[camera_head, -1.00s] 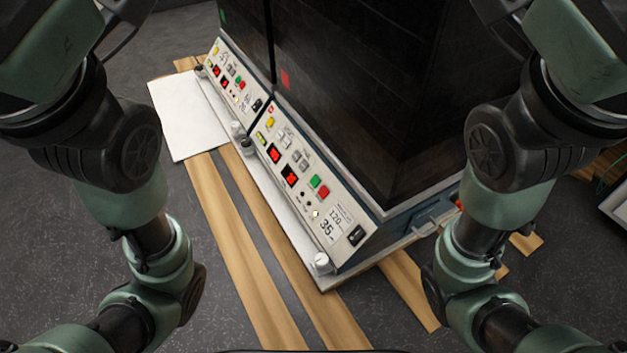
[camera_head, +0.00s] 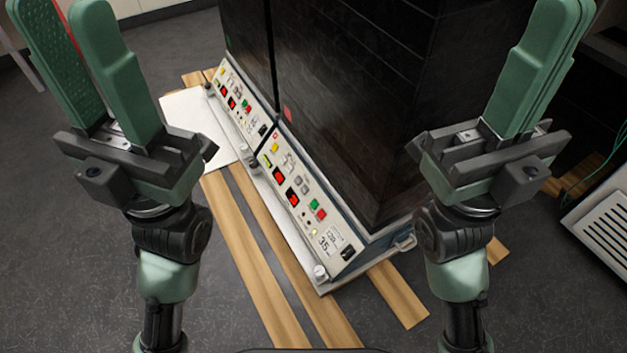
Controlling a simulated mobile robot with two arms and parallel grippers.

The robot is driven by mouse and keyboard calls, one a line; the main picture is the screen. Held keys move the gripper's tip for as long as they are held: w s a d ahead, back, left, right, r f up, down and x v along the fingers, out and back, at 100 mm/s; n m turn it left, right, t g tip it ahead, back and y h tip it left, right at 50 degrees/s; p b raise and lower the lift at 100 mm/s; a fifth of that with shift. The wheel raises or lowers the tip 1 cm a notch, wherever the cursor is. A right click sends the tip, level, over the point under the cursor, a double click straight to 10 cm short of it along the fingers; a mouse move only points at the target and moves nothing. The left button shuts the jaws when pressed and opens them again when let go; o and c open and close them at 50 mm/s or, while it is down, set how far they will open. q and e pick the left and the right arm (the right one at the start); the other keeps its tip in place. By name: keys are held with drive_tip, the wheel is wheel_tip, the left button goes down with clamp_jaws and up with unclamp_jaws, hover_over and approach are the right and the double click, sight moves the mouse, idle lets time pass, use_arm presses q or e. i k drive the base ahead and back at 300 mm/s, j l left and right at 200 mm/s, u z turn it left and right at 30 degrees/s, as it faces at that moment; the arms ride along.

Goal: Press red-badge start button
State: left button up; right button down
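Two dark bioreactor units stand side by side, each with a slanted white control panel. The nearer unit bears a red badge (camera_head: 287,113) on its dark front. Its panel (camera_head: 333,262) has a green button (camera_head: 314,204), a red button (camera_head: 321,214) and red displays. The farther unit bears a green badge (camera_head: 228,42), and its panel has a similar green button (camera_head: 245,104). Neither touches a panel.
The units rest on a pale base over wooden planks (camera_head: 248,250) on the grey floor. A white sheet (camera_head: 196,115) lies at the far left. A white vented box (camera_head: 604,225) stands at the right. The space in front of the panels is clear.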

sight(315, 204)
drive_tip(key=i+j+z, duration=0.2)
drive_tip(key=j+z, duration=0.25)
drive_tip(key=j, duration=0.65)
drive_tip(key=j+z, duration=0.4)
drive_tip(key=j, duration=0.65)
